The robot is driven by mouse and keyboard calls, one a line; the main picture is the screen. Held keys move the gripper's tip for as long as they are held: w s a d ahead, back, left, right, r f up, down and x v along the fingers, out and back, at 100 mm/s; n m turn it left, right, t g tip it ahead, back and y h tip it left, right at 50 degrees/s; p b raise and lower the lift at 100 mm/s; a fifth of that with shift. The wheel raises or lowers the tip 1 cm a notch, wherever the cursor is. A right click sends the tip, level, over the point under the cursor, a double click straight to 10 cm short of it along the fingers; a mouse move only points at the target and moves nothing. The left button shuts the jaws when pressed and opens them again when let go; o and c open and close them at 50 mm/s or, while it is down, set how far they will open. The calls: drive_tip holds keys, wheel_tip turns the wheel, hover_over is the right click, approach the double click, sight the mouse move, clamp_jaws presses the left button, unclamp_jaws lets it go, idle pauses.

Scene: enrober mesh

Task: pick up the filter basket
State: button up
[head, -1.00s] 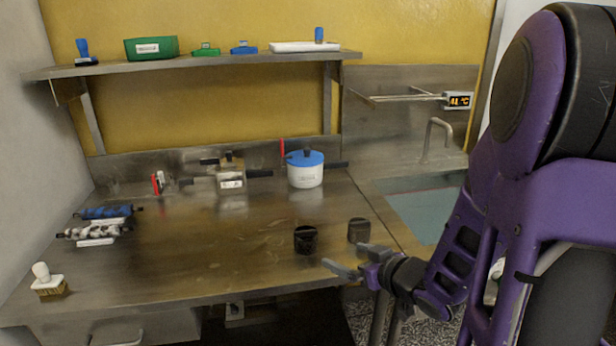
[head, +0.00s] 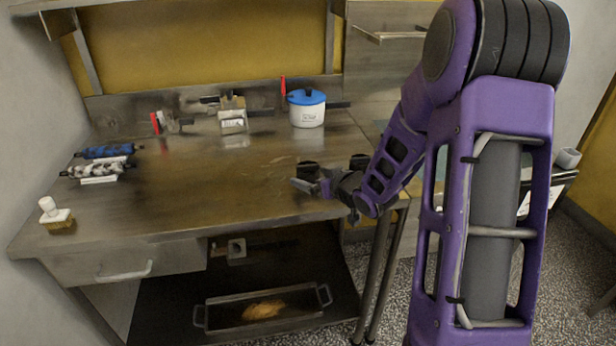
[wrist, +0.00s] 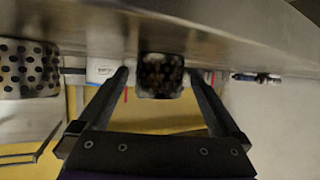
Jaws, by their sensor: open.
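Two dark cup-like baskets stand on the steel table near its front right edge. One basket (head: 307,167) is just behind my gripper (head: 309,187); in the wrist view this mottled basket (wrist: 160,76) shows between the fingertips, farther off. The other basket (head: 359,161) stands to its right, partly hidden by my arm; in the wrist view it is the basket with clear round holes (wrist: 28,68) at the left edge. I cannot tell for certain which is the filter basket. My gripper is open and empty, at the table's front edge.
A white pot with a blue lid (head: 306,108) stands at the back, beside a boxy metal device (head: 232,115). Rollers (head: 100,168) and a brush (head: 55,215) are at the left. The middle of the table (head: 210,190) is clear. A handled tray (head: 262,308) is below.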

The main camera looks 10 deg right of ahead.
drive_tip(key=shift+x, duration=1.4)
drive_tip(key=c, duration=1.4)
drive_tip(key=shift+r, duration=0.15)
